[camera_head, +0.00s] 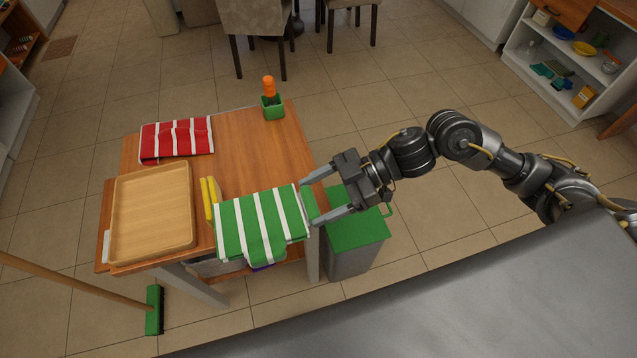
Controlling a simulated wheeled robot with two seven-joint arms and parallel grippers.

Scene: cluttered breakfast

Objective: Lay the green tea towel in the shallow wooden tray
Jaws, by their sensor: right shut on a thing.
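The green tea towel with white stripes (262,222) is at the front right corner of the small wooden table, to the right of the tray. Its lower part reaches past the table's front edge. My right gripper (309,198) comes in from the right and is shut on the towel's right end, with a finger at each side of it. I cannot tell whether the towel rests on the table or is a little above it. The shallow wooden tray (152,212) lies empty at the table's left. My left gripper is not in view.
A red striped towel (178,139) lies behind the tray. A yellow thing (209,197) stands between tray and green towel. A green holder with an orange-topped item (272,103) is at the back right corner. A green-lidded bin (355,232) stands below my right gripper. A broom (153,309) leans at front left.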

